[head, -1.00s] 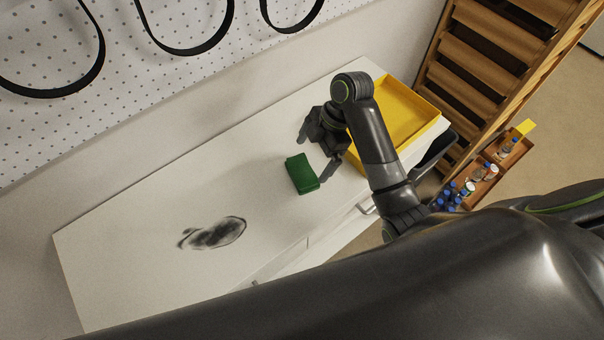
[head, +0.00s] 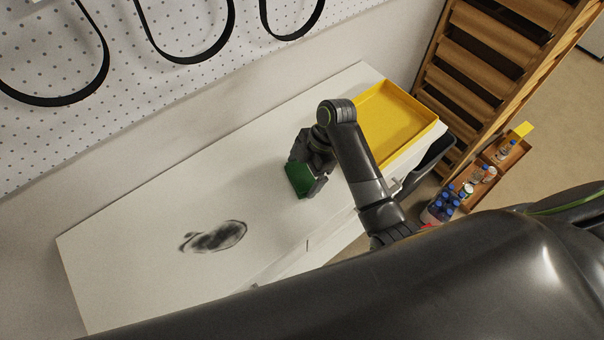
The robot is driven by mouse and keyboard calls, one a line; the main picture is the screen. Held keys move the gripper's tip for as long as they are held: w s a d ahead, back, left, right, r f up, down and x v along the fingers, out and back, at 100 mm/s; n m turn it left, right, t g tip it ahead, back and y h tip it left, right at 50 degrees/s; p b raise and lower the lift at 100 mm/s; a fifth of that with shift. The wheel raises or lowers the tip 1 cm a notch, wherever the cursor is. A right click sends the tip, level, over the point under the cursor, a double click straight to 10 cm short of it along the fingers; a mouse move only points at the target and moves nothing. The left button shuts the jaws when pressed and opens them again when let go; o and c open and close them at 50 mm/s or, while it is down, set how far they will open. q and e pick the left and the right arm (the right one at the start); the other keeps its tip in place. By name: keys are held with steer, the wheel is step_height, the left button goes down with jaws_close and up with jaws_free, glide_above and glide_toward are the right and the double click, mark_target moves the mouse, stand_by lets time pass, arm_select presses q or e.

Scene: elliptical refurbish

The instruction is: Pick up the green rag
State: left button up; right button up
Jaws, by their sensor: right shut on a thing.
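The green rag (head: 299,179) is a small dark green block on the white tabletop, right of the table's middle. My right gripper (head: 305,180) is shut on it, with its fingers on either side of the rag. The gripper covers part of the rag's top and right side. I cannot tell whether the rag still touches the table. My left gripper is not in view.
A dark smudge (head: 216,237) marks the white table (head: 140,235) left of the rag. A yellow tray (head: 424,128) sits at the table's right end. A wooden slatted rack (head: 480,62) and a box of bottles (head: 478,183) stand to the right. The left tabletop is free.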

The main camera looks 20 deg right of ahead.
mark_target(304, 172)
step_height(304, 172, up, 5)
steer(key=shift+w+r+b, duration=0.1)
steer(key=shift+b, duration=0.3)
step_height(304, 172, up, 3)
steer(key=p, duration=0.3)
steer(key=shift+r+p, duration=0.9)
steer(key=shift+p, duration=0.1)
